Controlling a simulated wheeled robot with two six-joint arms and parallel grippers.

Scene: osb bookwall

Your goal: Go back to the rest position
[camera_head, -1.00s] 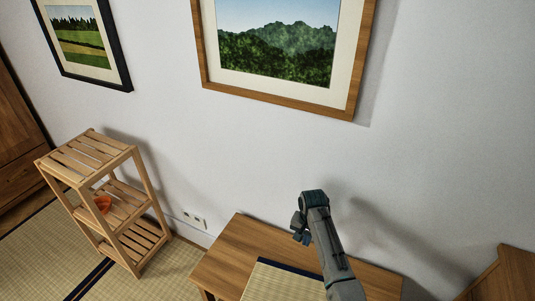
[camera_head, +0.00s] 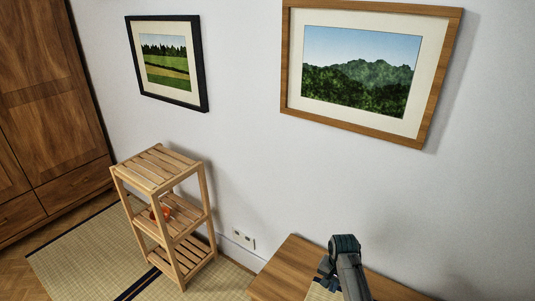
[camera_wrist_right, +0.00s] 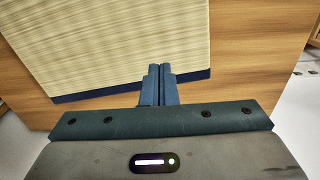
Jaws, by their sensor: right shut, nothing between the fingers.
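My right gripper (camera_head: 325,273) is in the head view at the lower right, above the wooden table (camera_head: 285,267). In the right wrist view its two blue fingers (camera_wrist_right: 160,84) are together with nothing between them. They point over a straw-coloured mat with a dark blue border (camera_wrist_right: 110,40) that lies on the wooden table top. My left gripper is not in either view.
A slatted wooden shelf (camera_head: 160,168) stands left of the table, with an orange object (camera_head: 161,213) on its middle level. A wooden wardrobe (camera_head: 50,110) is at the far left. Two framed pictures hang on the wall. Tatami flooring (camera_head: 85,255) lies open at the lower left.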

